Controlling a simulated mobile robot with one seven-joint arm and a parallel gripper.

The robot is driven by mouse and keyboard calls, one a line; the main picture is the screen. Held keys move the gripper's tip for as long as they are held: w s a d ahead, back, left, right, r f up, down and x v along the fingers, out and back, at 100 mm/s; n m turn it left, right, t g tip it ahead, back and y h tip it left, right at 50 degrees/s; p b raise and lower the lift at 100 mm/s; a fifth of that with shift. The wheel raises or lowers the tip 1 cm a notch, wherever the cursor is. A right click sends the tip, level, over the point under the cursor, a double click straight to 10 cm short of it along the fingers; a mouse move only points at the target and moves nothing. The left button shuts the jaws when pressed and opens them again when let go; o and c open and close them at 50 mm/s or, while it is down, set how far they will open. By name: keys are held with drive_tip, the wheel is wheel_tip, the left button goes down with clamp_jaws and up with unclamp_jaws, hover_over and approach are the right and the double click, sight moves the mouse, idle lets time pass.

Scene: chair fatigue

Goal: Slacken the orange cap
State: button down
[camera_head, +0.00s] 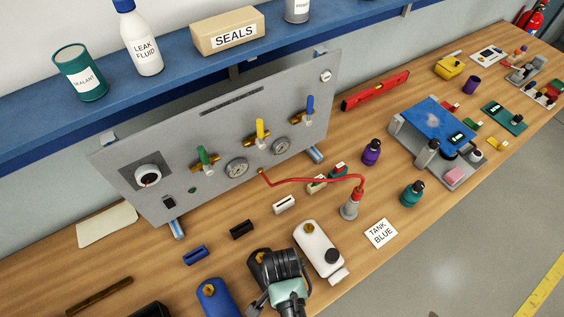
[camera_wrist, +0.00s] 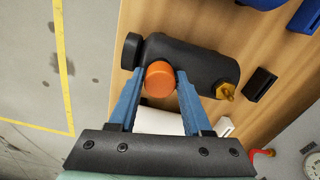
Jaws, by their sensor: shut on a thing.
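The orange cap (camera_wrist: 160,82) sits on the side of a black tank (camera_wrist: 195,62) in the wrist view. The blue fingers of my gripper (camera_wrist: 160,75) are shut on the cap, one on each side. The tank lies on the wooden bench near its front edge, with a black knob at one end and a brass fitting (camera_wrist: 226,91) at the other. In the head view my wrist hides the cap and most of the black tank (camera_head: 258,275).
A red hose (camera_head: 310,180) runs from the grey panel (camera_head: 215,130) to a grey-and-red fitting (camera_head: 350,206). A "TANK BLUE" card (camera_head: 381,233) lies farther right.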

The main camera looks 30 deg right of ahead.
drive_tip(key=shift+n, duration=0.9)
drive_tip(key=n, duration=0.4)
drive_tip(key=shift+c, duration=2.2)
unclamp_jaws()
drive_tip(key=m, duration=0.4)
